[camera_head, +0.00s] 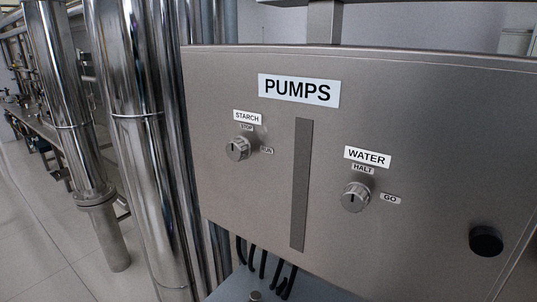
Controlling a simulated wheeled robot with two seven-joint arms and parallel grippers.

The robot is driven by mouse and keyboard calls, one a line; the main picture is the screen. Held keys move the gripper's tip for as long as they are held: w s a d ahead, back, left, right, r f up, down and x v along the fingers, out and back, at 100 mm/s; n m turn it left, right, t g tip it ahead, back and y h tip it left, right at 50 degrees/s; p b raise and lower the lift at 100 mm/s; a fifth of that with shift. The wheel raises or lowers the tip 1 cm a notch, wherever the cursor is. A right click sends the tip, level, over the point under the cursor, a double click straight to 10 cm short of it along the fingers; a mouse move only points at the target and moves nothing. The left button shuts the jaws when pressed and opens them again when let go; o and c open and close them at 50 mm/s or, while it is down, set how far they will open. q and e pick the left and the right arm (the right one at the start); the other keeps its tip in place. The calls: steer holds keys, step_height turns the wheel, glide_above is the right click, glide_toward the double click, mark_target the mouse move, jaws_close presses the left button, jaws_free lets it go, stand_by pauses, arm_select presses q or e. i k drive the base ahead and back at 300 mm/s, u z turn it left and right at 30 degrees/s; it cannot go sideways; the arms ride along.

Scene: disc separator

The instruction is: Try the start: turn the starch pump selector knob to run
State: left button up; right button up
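The starch pump selector knob (238,149) is a round grey knob on the left part of a grey metal panel (400,110). The STARCH label (247,117) is above it, with a small STOP label (246,127) just over the knob and a RUN label (267,150) to its right. A short dark mark on the knob looks roughly upright, toward STOP rather than RUN, but it is small. Neither of my grippers is in view, and nothing touches the knob.
A similar water knob (355,197) with HALT and GO labels sits to the right, past a raised vertical strip (301,185). A black round button (486,241) is at lower right. Shiny vertical pipes (130,120) stand close by the panel's left edge. Black cables hang below.

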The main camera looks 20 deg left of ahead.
mark_target(238, 149)
steer(key=z, duration=2.35)
steer(key=k, duration=1.4)
steer(key=u, duration=2.2)
